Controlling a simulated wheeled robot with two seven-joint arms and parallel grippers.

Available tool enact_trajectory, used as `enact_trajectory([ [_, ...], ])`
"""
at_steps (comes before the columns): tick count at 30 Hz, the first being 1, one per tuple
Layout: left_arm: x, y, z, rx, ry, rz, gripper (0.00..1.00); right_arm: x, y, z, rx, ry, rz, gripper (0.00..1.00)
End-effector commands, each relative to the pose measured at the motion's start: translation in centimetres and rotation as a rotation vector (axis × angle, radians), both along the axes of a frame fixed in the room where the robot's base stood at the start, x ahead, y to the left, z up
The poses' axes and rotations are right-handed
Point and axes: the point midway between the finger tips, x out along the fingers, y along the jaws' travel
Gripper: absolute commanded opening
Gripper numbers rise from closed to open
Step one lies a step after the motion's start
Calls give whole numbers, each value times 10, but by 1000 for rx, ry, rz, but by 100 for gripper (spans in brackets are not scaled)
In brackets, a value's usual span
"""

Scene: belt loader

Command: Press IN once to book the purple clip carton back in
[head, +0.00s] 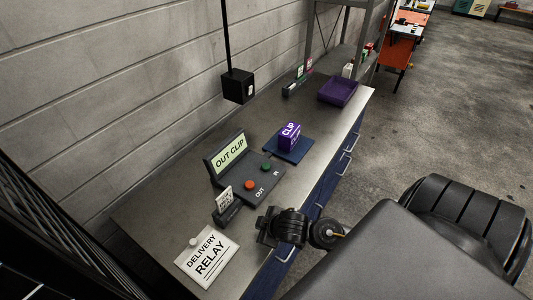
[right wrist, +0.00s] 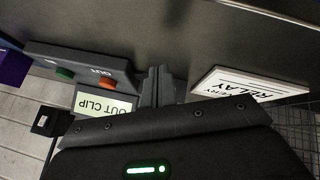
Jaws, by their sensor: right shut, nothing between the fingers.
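The purple clip carton (head: 289,136) stands on a dark blue pad (head: 285,149) behind the button console (head: 262,186). The console has a green button (head: 266,167) beside the IN label and a red button (head: 250,185) beside the OUT label. Its lit screen (head: 230,153) reads OUT CLIP. My right gripper (head: 266,226) is shut and empty, at the near side of the console, apart from both buttons. In the right wrist view its fingers (right wrist: 158,86) are together, beside the console (right wrist: 85,60). My left gripper is out of view.
A DELIVERY RELAY card (head: 207,255) lies on the near end of the bench, and a small card holder (head: 226,204) stands beside the console. A purple tray (head: 338,91) is farther along. A black box (head: 238,87) hangs on a pole over the bench's wall side.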

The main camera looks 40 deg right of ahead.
Motion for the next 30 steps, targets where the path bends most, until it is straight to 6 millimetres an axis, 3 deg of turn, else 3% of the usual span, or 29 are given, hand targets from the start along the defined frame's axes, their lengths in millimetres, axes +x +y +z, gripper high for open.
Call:
enact_trajectory([
  [1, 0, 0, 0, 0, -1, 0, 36, 26, -9, 2, -31, -47, 58, 0],
  [6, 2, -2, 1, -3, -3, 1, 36, 111, -49, 20, -119, -170, 312, 0],
  [9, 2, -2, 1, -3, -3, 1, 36, 149, -84, 40, -144, -200, 435, 0],
  [12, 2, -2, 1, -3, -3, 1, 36, 172, -119, 62, -145, -204, 515, 0],
  [16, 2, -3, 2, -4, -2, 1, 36, 185, -155, 89, -126, -196, 568, 0],
  [21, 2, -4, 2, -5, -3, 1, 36, 189, -182, 111, -103, -186, 594, 0],
  [30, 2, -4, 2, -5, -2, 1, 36, 188, -189, 118, -93, -182, 599, 0],
])
